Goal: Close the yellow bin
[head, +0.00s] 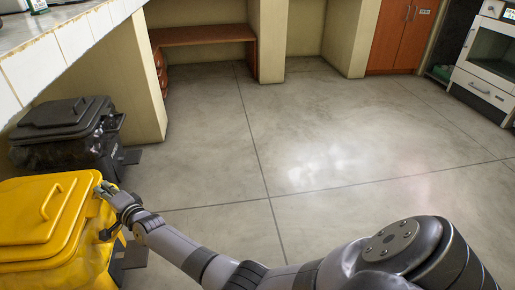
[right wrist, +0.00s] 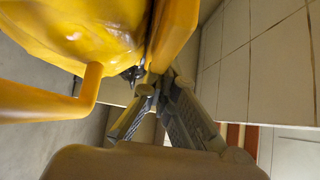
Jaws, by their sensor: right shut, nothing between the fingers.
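The yellow bin (head: 88,262) stands at the lower left of the head view, cut off by the picture edge. Its yellow lid (head: 22,205), with a raised handle, lies over the top; I cannot tell whether a small gap remains. My right gripper (head: 103,190) is at the lid's right edge, shut with nothing held. In the right wrist view the right gripper's fingers (right wrist: 155,88) are close together beside a yellow edge (right wrist: 174,32). A shiny, wrinkled yellow surface (right wrist: 75,32) and a yellow bar (right wrist: 92,88) show at left there. My left gripper is out of view.
A black bin (head: 62,118) with its lid down stands behind the yellow one, near a pillar and the tiled counter (head: 70,40). A wooden desk (head: 200,35) and cabinet (head: 398,35) are at the back, a white appliance (head: 487,60) at right. The middle floor is clear.

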